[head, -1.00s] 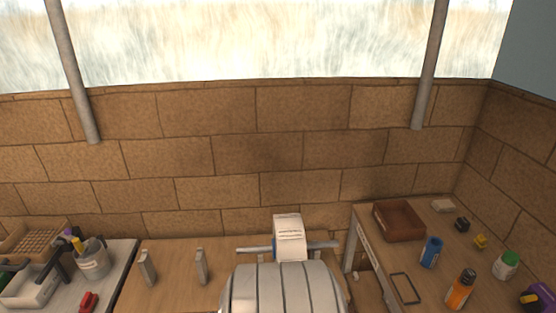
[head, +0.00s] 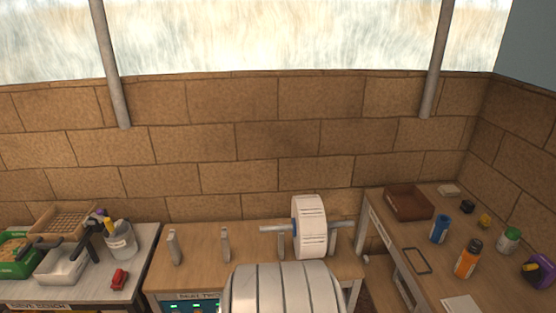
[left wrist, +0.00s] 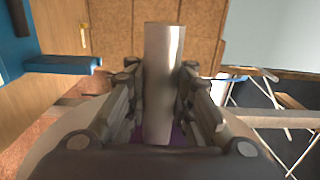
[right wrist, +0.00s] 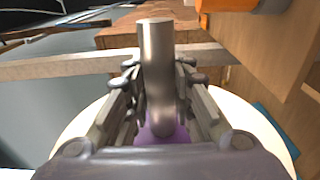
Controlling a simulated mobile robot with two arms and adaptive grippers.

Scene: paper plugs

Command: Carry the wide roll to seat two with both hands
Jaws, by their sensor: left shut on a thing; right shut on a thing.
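The wide roll (head: 285,292), pale with grey bands, lies crosswise at the bottom of the head view, its lower part cut off. In the left wrist view my left gripper (left wrist: 158,76) is shut on a metal rod end (left wrist: 164,45). In the right wrist view my right gripper (right wrist: 156,74) is shut on the other rod end (right wrist: 155,40), with the roll's cream end face (right wrist: 262,130) behind it. Both grippers are out of the head view. Beyond the roll stands a wooden bench (head: 200,268) whose front label seems to end in "TWO". Two grey posts (head: 174,248) (head: 225,246) on its left carry nothing.
A narrower white roll (head: 312,225) on a rod rests on another pair of posts at the bench's right. A side table (head: 395,235) with bottles and a brown tray (head: 410,203) is at right. A grey bench (head: 130,275) with bins is at left.

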